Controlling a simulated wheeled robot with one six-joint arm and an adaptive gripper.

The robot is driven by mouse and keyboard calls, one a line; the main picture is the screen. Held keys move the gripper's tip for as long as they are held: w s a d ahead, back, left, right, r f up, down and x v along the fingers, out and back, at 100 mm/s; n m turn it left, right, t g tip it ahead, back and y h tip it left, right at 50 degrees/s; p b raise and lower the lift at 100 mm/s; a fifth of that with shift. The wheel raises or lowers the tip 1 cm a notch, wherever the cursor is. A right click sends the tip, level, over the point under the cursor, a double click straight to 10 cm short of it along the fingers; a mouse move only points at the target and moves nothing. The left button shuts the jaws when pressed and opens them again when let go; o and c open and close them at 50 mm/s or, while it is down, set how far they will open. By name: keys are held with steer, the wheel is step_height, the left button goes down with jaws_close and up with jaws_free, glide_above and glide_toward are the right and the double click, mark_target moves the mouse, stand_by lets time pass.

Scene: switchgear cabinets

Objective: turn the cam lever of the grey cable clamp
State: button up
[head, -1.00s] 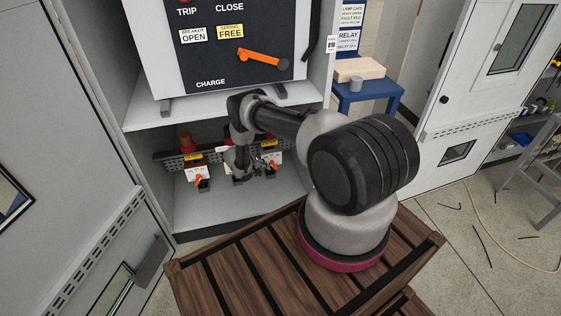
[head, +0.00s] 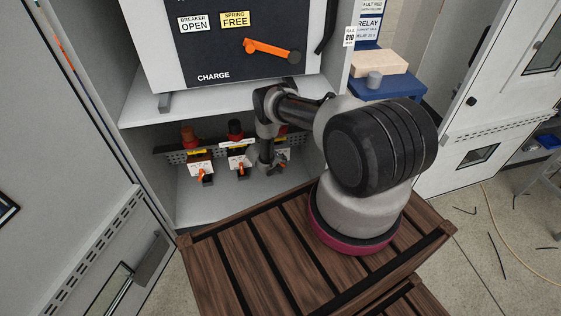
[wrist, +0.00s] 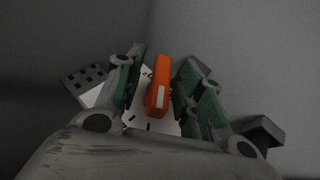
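Cable clamps with orange cam levers stand in a row on the lower shelf of the cabinet in the head view. The left clamp (head: 200,168) has a brown-red cable end and the middle clamp (head: 238,162) a black and red one. My gripper (head: 270,163) is at the right-hand clamp, which is mostly hidden behind my arm, so its cable colour cannot be told. In the wrist view an orange cam lever (wrist: 158,88) stands over a white plate (wrist: 142,118), between the green-padded fingers of my gripper (wrist: 161,75). The fingers are apart on either side of it, close to it.
A perforated rail (head: 172,158) runs behind the clamps. Above is the breaker panel (head: 215,50) with an orange charge handle (head: 272,50), close over my arm. The cabinet door (head: 85,150) stands at the left. A slatted wooden platform (head: 245,235) lies in front.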

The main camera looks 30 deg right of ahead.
jaws_close()
steer(key=shift+a+h, duration=0.15)
steer(key=shift+h, duration=0.45)
steer(key=shift+n+h, duration=0.3)
steer(key=shift+h, duration=0.3)
jaws_free()
steer(key=v, duration=1.1)
steer(key=shift+a+r, duration=0.25)
steer(key=shift+r, duration=0.15)
steer(key=shift+w, duration=0.1)
